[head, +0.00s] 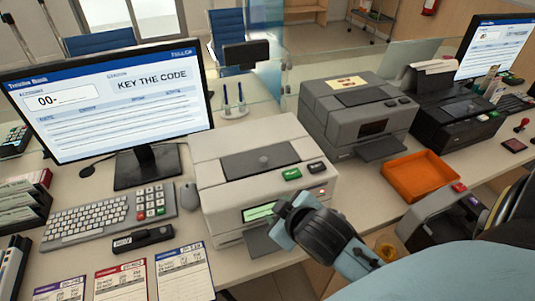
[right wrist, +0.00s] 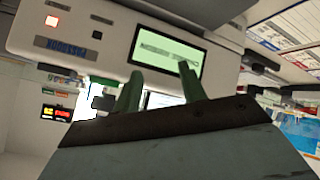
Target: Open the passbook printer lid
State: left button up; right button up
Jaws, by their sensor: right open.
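A white desktop machine (head: 255,175) stands in the middle of the counter. It has a grey lid panel (head: 260,161) on top that looks closed, a green and a black button, a red light and a lit green screen. A grey machine (head: 360,112) with a label on top stands to its right; its top also looks shut. My right gripper (head: 284,218) is at the white machine's front right. In the right wrist view its two fingers (right wrist: 160,90) are apart and empty, before the screen (right wrist: 168,53). Contact cannot be told.
A monitor (head: 105,100), keyboard (head: 85,219), keypad (head: 152,203) and mouse (head: 189,195) are to the left. An orange tray (head: 418,176) and black printer (head: 455,112) are to the right. Cards (head: 122,281) lie at the front left. A glass screen stands behind.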

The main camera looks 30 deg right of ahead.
jog(key=w+r+t, duration=0.1)
jog(key=w+r, duration=0.1)
jog(key=w+r+n+t, duration=0.1)
jog(key=r+t, duration=0.1)
jog(key=r, duration=0.1)
jog(key=w+r+n+t, duration=0.1)
jog(key=w+r, duration=0.1)
jog(key=shift+w+d+r, duration=0.1)
jog(key=shift+w+r, duration=0.05)
jog(key=shift+w, duration=0.15)
jog(key=w+a+r+n+t+y, duration=0.3)
jog(key=r+n+y, duration=0.2)
jog(key=r+n, duration=0.3)
jog(key=w+a+r+n+t+y, duration=0.3)
jog(key=a+r+n+y, duration=0.1)
jog(key=r+n+y, duration=0.3)
jog(key=n+g+h, duration=0.7)
jog(key=n+g, duration=1)
jog(key=n, duration=0.8)
send_near(264, 159)
jog(key=x, duration=0.8)
jog(key=shift+p, duration=0.4)
jog(key=shift+c, duration=0.4)
